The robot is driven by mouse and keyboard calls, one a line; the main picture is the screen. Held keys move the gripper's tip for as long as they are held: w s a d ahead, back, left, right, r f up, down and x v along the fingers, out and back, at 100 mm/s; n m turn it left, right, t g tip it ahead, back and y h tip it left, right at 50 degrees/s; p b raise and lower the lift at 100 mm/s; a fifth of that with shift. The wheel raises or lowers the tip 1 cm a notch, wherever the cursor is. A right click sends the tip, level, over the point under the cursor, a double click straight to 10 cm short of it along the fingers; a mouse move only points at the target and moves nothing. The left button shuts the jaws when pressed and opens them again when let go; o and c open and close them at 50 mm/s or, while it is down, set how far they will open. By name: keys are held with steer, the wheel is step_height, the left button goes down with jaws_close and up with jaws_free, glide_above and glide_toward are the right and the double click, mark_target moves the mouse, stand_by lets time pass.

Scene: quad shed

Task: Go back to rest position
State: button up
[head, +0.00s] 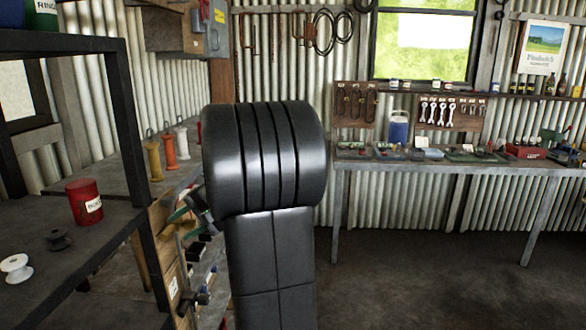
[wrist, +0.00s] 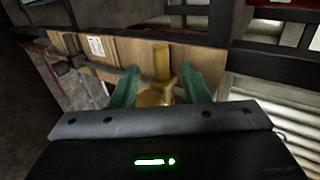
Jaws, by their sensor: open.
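My gripper (wrist: 160,90) shows in the wrist view with its two green fingers spread apart. A yellow-brown upright piece (wrist: 161,62) and a rounded golden part below it show between and beyond the fingers. I cannot tell how far they are from the fingers, and no grip on them shows. In the head view my black arm fills the middle and hides much of the gripper. Green finger parts (head: 180,213) show at the arm's left edge, beside the shelving.
A dark shelf (head: 40,225) at left holds a red can (head: 84,201), a white spool (head: 16,268) and a dark spool (head: 59,239). Yellow (head: 153,160), orange and white handled items stand behind. A workbench (head: 450,166) stands at the back wall. The floor (head: 420,270) at right is clear.

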steer(key=a+f, duration=0.1)
steer(key=f, duration=0.1)
steer(key=a+f, duration=0.1)
steer(key=a, duration=0.1)
steer(key=shift+w+a+f, duration=0.15)
steer(key=shift+f, duration=0.25)
steer(key=shift+r, duration=0.1)
